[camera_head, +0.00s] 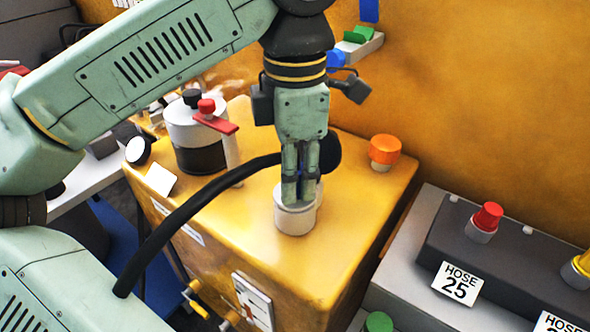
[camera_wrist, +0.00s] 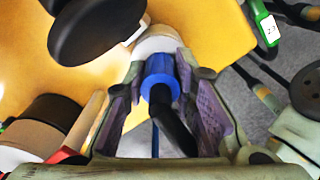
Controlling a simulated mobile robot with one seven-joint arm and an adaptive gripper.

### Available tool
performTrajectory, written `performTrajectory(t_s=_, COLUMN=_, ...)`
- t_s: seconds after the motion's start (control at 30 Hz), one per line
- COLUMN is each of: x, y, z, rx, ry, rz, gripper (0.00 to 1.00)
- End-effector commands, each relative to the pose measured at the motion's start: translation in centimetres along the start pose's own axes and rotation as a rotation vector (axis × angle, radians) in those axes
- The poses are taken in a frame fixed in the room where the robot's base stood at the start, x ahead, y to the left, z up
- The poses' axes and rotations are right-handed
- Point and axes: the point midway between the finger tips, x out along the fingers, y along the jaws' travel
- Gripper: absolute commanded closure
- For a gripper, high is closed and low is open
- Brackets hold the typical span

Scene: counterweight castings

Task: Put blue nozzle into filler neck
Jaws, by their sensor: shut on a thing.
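My gripper (camera_head: 298,198) points down over the yellow tank, right at the white filler neck (camera_head: 294,219). In the wrist view my gripper (camera_wrist: 165,100) is shut on the blue nozzle (camera_wrist: 160,70), which lies between the two purple-padded fingers. A black hose (camera_wrist: 172,125) runs from the nozzle; in the head view the hose (camera_head: 195,205) arches across the tank to my gripper. The far end of the nozzle meets the white neck (camera_wrist: 157,42) in the wrist view. How deep it sits inside is hidden. In the head view the fingers mostly cover the nozzle.
A black round cap (camera_head: 330,152) stands just behind my gripper. An orange knob (camera_head: 385,149) is at the tank's right rear. A white-and-black canister (camera_head: 196,135) with a red handle stands left. A dark rack with a HOSE 25 label (camera_head: 459,284) is at right.

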Motion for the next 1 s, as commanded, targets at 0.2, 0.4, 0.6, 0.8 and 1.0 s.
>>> performTrajectory(t_s=0.2, x=0.7, y=0.0, z=0.0, rx=0.000, ry=0.000, rz=0.000, gripper=1.00)
performTrajectory(t_s=0.4, x=0.6, y=0.0, z=0.0, rx=0.000, ry=0.000, rz=0.000, gripper=0.64)
performTrajectory(t_s=0.6, x=0.6, y=0.0, z=0.0, rx=0.000, ry=0.000, rz=0.000, gripper=0.52)
performTrajectory(t_s=0.8, x=0.6, y=0.0, z=0.0, rx=0.000, ry=0.000, rz=0.000, gripper=0.52)
performTrajectory(t_s=1.0, x=-0.5, y=0.1, z=0.0, rx=-0.001, ry=0.001, rz=0.002, gripper=0.52)
